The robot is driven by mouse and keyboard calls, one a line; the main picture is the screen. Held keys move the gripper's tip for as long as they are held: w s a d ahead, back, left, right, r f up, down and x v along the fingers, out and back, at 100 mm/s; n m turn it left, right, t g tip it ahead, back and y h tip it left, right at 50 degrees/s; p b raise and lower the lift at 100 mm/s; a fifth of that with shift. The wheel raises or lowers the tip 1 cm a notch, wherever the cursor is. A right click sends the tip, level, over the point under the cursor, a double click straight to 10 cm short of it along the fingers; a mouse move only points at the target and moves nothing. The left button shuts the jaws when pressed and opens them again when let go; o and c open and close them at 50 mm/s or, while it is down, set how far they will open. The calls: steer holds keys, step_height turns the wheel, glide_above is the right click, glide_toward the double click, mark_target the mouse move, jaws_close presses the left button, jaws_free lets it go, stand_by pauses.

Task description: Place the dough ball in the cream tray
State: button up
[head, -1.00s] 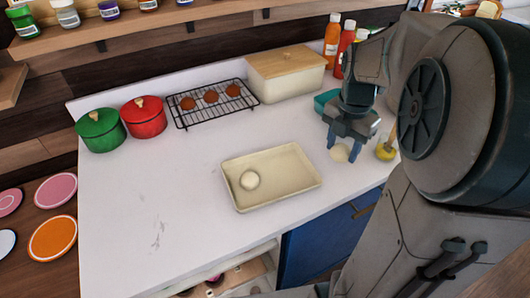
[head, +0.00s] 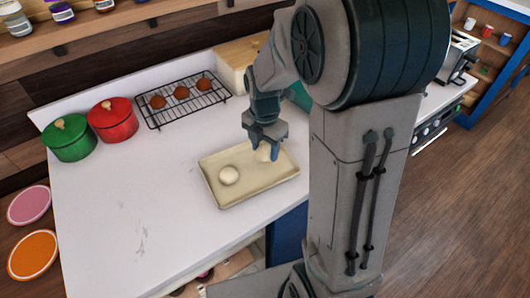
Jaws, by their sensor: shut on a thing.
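The cream tray (head: 238,199) lies flat on the white counter, left of my arm. One pale dough ball (head: 229,175) rests inside its left part. My gripper (head: 264,154) is over the tray's far right part, fingers pointing down. It is shut on a second pale dough ball (head: 263,153), which shows between the fingers and is partly hidden by them. I cannot tell whether this held ball touches the tray floor.
A wire rack (head: 182,101) with several brown round items stands behind the tray. A red pot (head: 113,120) and a green pot (head: 70,138) stand at the back left. A wooden-lidded box (head: 236,54) is partly hidden behind my arm. The counter's left part is clear.

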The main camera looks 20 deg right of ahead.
mark_target(265, 155)
steer(key=shift+f, duration=1.55)
steer(key=shift+f, duration=0.2)
steer(key=o, duration=1)
steer(key=shift+r, duration=0.1)
